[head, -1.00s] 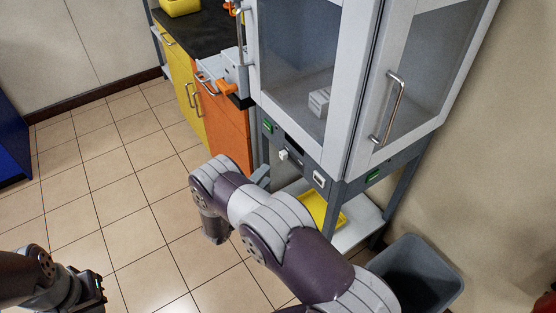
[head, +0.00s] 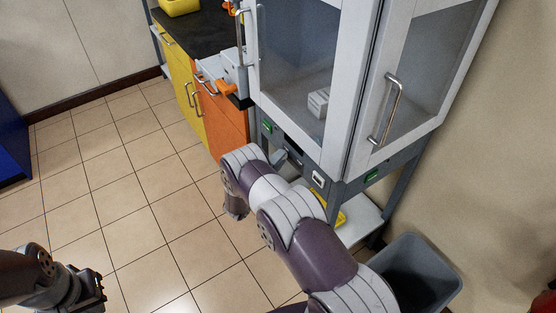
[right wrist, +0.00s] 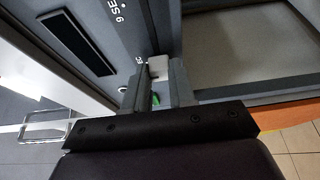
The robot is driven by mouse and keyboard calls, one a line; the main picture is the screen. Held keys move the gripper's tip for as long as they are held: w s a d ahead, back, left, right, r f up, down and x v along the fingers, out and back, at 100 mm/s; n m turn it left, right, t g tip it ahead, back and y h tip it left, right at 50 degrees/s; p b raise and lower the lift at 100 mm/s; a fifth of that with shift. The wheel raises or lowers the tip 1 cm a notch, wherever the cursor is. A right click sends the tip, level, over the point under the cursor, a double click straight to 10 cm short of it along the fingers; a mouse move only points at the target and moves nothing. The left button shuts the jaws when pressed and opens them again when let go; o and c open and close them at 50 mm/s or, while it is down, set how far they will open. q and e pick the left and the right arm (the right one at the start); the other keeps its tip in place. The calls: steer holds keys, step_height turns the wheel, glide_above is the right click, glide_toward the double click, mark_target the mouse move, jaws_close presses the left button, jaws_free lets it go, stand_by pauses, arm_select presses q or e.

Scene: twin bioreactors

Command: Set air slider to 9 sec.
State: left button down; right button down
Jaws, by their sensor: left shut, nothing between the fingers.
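The air slider's white knob (right wrist: 158,67) shows between the fingertips of my right gripper (right wrist: 158,78) in the right wrist view. The fingers stand apart on either side of it; I cannot tell whether they grip it. Scale print (right wrist: 117,12) with a digit and "SE" is on the grey panel beside it, partly cut off. In the head view my right gripper (head: 282,158) is at the front panel of the glass cabinet (head: 335,165), and the knob is hidden there. My left gripper (head: 93,291) is shut and empty, low at the left, far from the cabinet.
A green switch (head: 267,126) and a white switch (head: 318,179) flank the slider area. A second green switch (head: 372,175) is on the right panel. A yellow tray (head: 338,217) lies below, with a grey bin (head: 420,272) at right. The tiled floor at left is clear.

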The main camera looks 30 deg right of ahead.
mark_target(299, 167)
steer(key=s+p, duration=0.1)
steer(key=s, duration=0.3)
steer(key=s+p, duration=0.1)
steer(key=s, duration=0.2)
steer(key=shift+d+p, duration=0.3)
steer(key=shift+p, duration=0.05)
steer(key=shift+s+f, duration=0.1)
steer(key=shift+s, duration=0.05)
steer(key=c, duration=1.1)
jaws_free()
steer(key=shift+o, duration=0.9)
steer(key=shift+s, duration=0.1)
